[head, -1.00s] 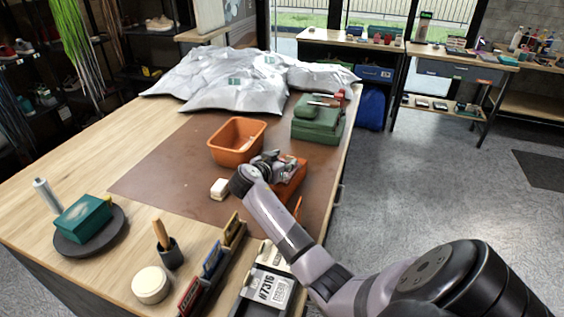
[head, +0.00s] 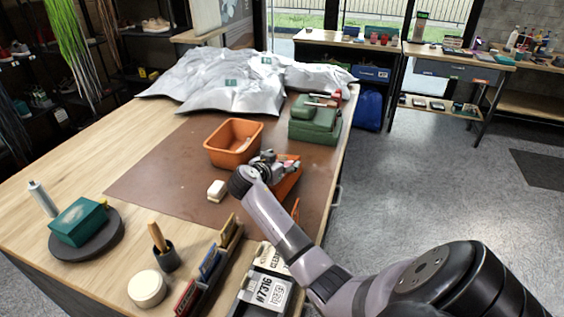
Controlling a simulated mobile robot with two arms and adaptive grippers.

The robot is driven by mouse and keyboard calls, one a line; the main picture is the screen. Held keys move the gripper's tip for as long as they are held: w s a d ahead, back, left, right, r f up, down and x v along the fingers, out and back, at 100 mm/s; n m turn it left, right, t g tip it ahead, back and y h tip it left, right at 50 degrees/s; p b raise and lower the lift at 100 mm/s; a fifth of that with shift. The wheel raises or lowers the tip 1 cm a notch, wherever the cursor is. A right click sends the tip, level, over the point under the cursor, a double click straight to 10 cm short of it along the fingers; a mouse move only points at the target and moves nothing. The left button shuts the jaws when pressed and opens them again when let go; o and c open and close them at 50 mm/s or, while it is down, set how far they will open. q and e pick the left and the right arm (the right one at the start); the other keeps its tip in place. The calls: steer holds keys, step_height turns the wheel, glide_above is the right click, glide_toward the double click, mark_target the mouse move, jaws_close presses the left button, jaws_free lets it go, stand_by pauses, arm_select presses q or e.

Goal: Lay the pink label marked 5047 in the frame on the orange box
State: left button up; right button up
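An orange box (head: 286,184) lies on the brown mat near the table's right edge, partly hidden by my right arm. My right gripper (head: 272,160) is over the far left part of this box. It is small and seen from behind, so whether its fingers are open or shut, and whether they touch the box, does not show. I cannot make out the pink label or the frame; they may be hidden by the gripper and wrist. My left gripper is out of view.
An open orange tub (head: 226,153) and a white block (head: 217,190) are left of the gripper. Green cases (head: 315,127) stand behind it. A brush cup (head: 166,258), a card rack (head: 213,270) and a box marked 7316 (head: 268,290) are in front. The mat's left (head: 150,180) is clear.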

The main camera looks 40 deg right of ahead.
steer(key=shift+s+a+f, duration=0.15)
steer(key=shift+f, duration=0.25)
steer(key=shift+s+a+f, duration=0.1)
steer(key=shift+f, duration=0.25)
steer(key=r+v, duration=0.1)
steer(key=v, duration=1.1)
steer(key=shift+w+d, duration=0.2)
